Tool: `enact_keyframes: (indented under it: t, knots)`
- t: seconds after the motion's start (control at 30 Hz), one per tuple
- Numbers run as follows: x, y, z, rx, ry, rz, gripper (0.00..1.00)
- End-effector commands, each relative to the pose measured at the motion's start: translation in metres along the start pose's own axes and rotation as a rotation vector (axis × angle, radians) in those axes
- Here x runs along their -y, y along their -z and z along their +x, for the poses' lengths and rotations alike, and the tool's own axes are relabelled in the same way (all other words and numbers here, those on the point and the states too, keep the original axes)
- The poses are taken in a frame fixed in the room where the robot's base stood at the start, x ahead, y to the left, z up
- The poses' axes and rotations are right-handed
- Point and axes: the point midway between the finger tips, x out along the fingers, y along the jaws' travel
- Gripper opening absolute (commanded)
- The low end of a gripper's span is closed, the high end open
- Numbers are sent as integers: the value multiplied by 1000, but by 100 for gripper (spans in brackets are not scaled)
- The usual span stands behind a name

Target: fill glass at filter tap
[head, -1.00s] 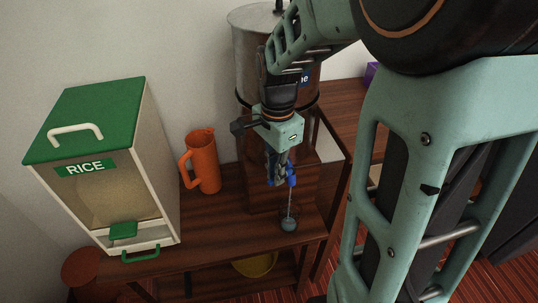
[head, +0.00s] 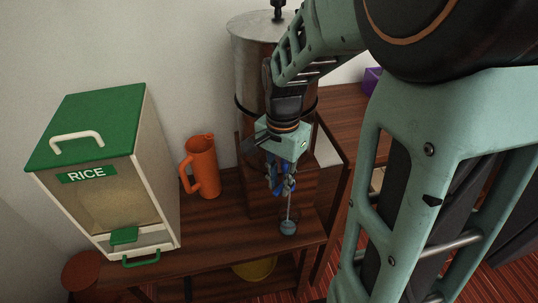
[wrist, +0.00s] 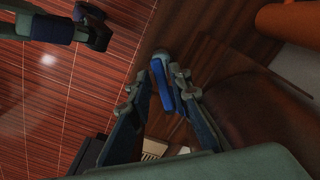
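The filter is a tall metal-and-copper cylinder (head: 262,60) on a wooden stand at the back of the counter. My gripper (head: 282,187) points down in front of it and hides the tap. In the wrist view, my gripper (wrist: 163,78) has its fingers either side of a blue piece (wrist: 162,88) that looks like the tap's handle. Whether they press on it is unclear. A thin pale stream runs down from below my gripper to a small glass (head: 288,228) near the counter's front edge. Bluish-grey content shows in the glass; its level is unclear.
An orange jug (head: 201,167) stands left of the filter on the wooden counter (head: 190,228). A green-topped rice dispenser (head: 105,170) stands further left. A yellow bowl (head: 255,268) is on the shelf below. A purple object (head: 371,79) is at the back right.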

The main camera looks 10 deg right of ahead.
Motion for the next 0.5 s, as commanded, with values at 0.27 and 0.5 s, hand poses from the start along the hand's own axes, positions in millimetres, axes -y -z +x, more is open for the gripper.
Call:
enact_keyframes:
  t: [0.27,0.5]
  knots:
    - [0,0,0,0,0,1,28]
    - [1,1,-18,-4,4,1,28]
